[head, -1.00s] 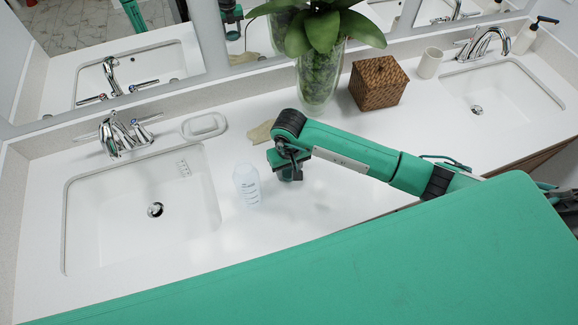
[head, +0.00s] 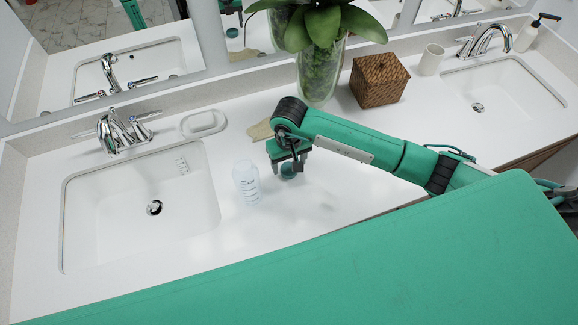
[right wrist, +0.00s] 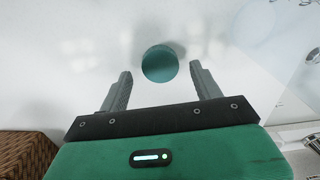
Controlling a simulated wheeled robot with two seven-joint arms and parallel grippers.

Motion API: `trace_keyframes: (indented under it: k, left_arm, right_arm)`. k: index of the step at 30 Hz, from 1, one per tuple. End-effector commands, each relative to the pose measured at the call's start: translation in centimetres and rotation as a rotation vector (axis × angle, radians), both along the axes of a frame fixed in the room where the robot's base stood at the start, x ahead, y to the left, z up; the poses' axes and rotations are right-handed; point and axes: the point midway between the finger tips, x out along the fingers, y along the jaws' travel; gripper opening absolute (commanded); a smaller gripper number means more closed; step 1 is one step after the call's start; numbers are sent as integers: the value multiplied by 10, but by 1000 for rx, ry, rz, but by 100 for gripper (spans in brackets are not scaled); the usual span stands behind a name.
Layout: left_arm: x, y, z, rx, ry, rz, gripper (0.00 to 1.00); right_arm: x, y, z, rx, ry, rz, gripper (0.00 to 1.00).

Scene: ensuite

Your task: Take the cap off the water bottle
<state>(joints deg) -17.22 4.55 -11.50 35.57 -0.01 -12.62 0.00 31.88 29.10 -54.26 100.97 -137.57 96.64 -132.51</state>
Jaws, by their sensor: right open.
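The water bottle (head: 247,185) stands upright, pale and see-through, on the counter to the right of the left sink; no cap shows on its top. A teal round cap (head: 288,170) is beside it on the right, under my right gripper (head: 288,168). In the right wrist view the cap (right wrist: 160,64) is a teal disc between the parted fingers, with a gap on each side. My right gripper (right wrist: 160,85) is open, its fingers pointing down. I cannot tell whether the cap rests on the counter. Part of the bottle (right wrist: 262,20) shows at upper right there. My left gripper is not in view.
The left sink (head: 140,235) lies left of the bottle. A soap dish (head: 203,123), a beige cloth (head: 261,129), a plant vase (head: 319,75) and a wicker box (head: 379,80) stand along the back. The counter (head: 330,200) right of the gripper is clear.

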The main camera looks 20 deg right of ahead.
Motion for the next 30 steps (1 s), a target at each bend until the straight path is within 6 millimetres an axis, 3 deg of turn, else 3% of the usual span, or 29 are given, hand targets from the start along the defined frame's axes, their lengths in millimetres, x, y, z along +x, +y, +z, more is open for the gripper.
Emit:
trace_keyframes:
  k: [3, 15, 21, 30]
  left_arm:
    - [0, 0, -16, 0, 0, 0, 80]
    - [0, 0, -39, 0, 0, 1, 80]
    - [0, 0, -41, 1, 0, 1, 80]
    - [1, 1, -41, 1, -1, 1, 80]
  right_arm:
    - [2, 0, 20, 0, -8, 4, 66]
    - [1, 0, 84, 0, -4, 1, 66]
    - [0, 0, 95, 0, -1, 1, 66]
    - [0, 0, 96, 0, 0, 0, 66]
